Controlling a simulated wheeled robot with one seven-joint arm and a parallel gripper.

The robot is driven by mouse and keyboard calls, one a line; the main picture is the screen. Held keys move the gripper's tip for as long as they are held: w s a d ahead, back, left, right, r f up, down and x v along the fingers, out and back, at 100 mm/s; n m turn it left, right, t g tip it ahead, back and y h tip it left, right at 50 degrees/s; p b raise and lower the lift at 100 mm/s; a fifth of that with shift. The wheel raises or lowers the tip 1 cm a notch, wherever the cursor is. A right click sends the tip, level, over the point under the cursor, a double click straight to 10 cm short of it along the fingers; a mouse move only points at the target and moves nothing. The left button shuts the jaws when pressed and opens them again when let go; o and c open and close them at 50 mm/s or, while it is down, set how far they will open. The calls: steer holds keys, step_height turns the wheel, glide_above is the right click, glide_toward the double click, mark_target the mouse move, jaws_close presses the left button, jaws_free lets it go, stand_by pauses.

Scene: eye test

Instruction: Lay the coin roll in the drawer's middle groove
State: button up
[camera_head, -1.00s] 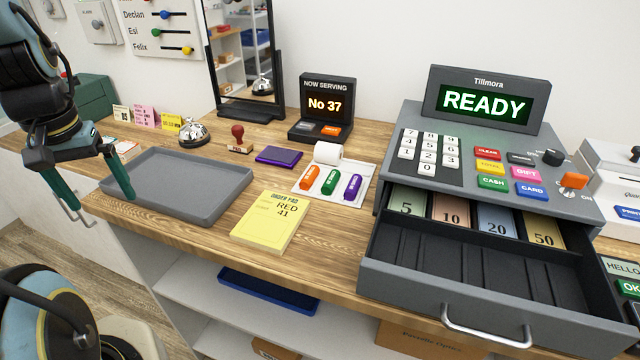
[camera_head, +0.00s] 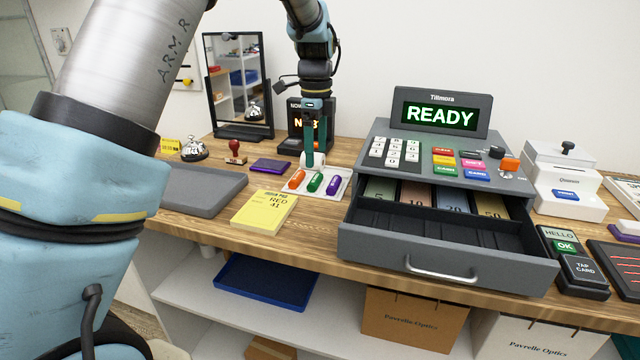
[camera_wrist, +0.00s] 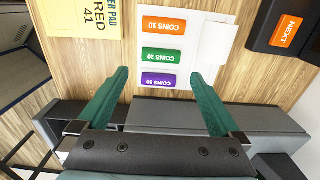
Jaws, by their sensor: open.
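Three coin rolls lie side by side on a white mat (camera_head: 344,178): orange (camera_head: 297,178), green (camera_head: 316,182) and purple (camera_head: 334,184). In the wrist view they read Coins 10 (camera_wrist: 162,28), Coins 20 (camera_wrist: 163,54) and Coins 50 (camera_wrist: 159,79). My gripper (camera_head: 309,163) points down over the back of the mat, open and empty. In the wrist view its fingertips (camera_wrist: 158,75) appear either side of the purple roll, apparently above it. The register's drawer (camera_head: 440,258) stands open, with several empty dark grooves (camera_head: 432,233) in front of the note slots.
A yellow order pad (camera_head: 263,208) and a grey tray (camera_head: 200,190) lie left of the mat. The cash register (camera_head: 450,150) stands behind the drawer. A Now Serving display (camera_head: 290,130) is partly hidden behind my arm. A card terminal (camera_head: 585,275) sits right of the drawer.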

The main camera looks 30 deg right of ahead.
mark_target(315, 178)
step_height(315, 178, down, 7)
steer(key=shift+w+f+p, duration=0.15)
steer(key=shift+f+p, duration=0.05)
steer(key=shift+p, duration=1.05)
steer(key=shift+a, duration=0.1)
steer(key=c, duration=1.5)
steer(key=shift+r, duration=0.15)
